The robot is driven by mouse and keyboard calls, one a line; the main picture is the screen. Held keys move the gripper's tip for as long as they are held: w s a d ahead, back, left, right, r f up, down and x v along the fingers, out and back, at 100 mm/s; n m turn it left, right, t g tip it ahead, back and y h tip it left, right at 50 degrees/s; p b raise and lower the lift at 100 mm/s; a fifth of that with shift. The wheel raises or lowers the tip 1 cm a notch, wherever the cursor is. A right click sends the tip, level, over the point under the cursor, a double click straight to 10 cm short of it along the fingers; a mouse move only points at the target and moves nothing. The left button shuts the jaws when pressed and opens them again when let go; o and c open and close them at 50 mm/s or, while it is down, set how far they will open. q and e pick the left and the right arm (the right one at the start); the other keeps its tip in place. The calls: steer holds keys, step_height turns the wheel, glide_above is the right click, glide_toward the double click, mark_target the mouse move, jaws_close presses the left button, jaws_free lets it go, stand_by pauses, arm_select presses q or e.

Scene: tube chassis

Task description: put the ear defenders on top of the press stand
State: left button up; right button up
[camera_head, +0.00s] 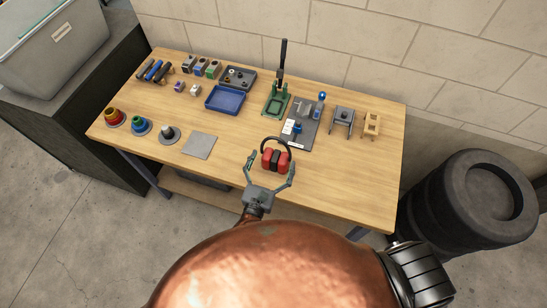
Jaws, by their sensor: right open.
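The ear defenders (268,161), with red cups and a black headband, stand on the wooden table near its front edge, headband up. My right gripper (272,160) is open, with one finger to the left of the ear defenders and the other to their right. I cannot tell whether the fingers touch the cups. The press stand (276,104) looks to be the green base with a tall black upright, towards the back of the table behind the ear defenders. My left gripper is not in view.
A grey board (303,134) with blue-handled parts lies right of the press stand. A dark stand (343,117) and a wooden stand (372,123) are farther right. A blue tray (224,99) lies to its left. The table's front right is clear.

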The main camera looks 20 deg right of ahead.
step_height(320, 180, down, 4)
steer(key=b, duration=0.2)
steer(key=shift+w+b, duration=0.1)
steer(key=shift+b, duration=0.2)
steer(key=shift+f, duration=0.25)
steer(key=shift+w+d, duration=0.1)
steer(key=shift+w, duration=0.1)
steer(key=shift+x, duration=0.9)
steer(key=x, duration=0.5)
steer(key=shift+w+d, duration=0.25)
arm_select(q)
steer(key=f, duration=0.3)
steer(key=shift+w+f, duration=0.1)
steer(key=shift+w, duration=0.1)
arm_select(e)
steer(key=shift+c, duration=0.3)
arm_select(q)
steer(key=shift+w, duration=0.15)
arm_select(e)
steer(key=shift+r, duration=0.1)
steer(key=c, duration=1.5)
